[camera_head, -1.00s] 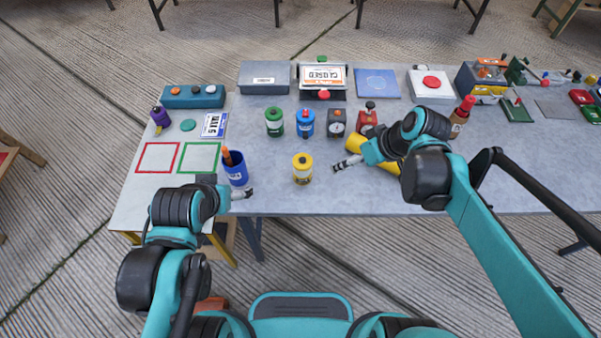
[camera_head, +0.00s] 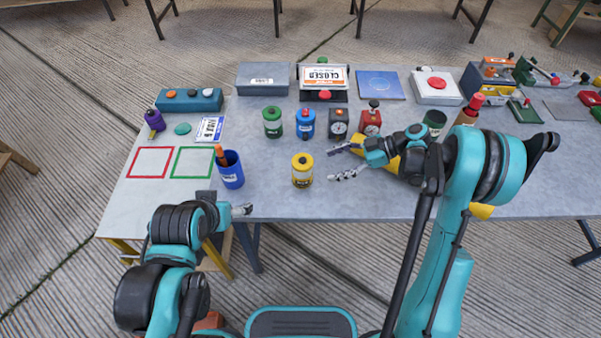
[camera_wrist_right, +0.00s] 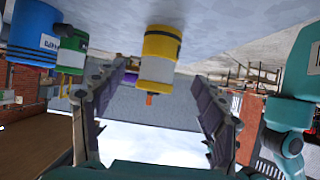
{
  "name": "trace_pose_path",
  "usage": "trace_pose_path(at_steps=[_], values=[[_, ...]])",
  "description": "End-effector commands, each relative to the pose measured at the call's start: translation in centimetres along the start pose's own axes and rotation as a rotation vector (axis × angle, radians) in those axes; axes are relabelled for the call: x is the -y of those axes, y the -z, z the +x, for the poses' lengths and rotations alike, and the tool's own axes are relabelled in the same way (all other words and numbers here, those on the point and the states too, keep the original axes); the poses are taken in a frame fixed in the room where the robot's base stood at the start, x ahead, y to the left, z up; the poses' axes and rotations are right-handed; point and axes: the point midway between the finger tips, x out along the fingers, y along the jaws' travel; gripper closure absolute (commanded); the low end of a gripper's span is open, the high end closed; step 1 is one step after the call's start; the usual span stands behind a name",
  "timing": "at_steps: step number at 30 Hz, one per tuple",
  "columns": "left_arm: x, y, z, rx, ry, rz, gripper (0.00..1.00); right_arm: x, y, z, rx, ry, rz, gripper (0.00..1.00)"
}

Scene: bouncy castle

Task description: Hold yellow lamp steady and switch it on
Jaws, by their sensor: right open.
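A blue cup (camera_head: 231,172) with an orange-handled item stands left of the lamp. Green (camera_head: 272,124) and blue (camera_head: 305,124) canisters stand behind it, beside a dark dial box (camera_head: 339,124) and a red one (camera_head: 371,121). A yellow cylinder lies partly under my right arm.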

Motion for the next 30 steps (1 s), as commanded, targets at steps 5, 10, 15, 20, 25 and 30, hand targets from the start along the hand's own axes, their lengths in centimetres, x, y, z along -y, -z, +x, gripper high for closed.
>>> trace_pose_path(at_steps=[5, 10, 15, 20, 25, 30], values=[[0.0, -0.2, 0.2, 0.0, 0.0, 0.0, 0.2, 0.0, -0.3, 1.1, -0.009, 0.006, -0.015, 0.29], [0.0, -0.5, 0.7, 0.0, 0.0, 0.0, 0.2, 0.0, -0.3, 3.4, -0.008, 0.007, -0.016, 0.29], [0.0, -0.8, 1.1, 0.0, 0.0, 0.0, 0.2, 0.0, -0.3, 6.1, -0.007, 0.006, -0.014, 0.29], [0.0, -1.5, 2.1, 0.0, 0.0, 0.0, 0.2, 0.1, -0.4, 8.3, -0.007, 0.006, -0.013, 0.29], [0.0, -1.9, 2.6, 0.0, 0.0, 0.0, 0.2, 0.0, -0.3, 9.6, -0.007, 0.004, -0.013, 0.29], [0.0, -1.9, 2.7, 0.0, 0.0, 0.0, 0.2, 0.0, -0.2, 10.1, -0.007, 0.004, -0.012, 0.29]])
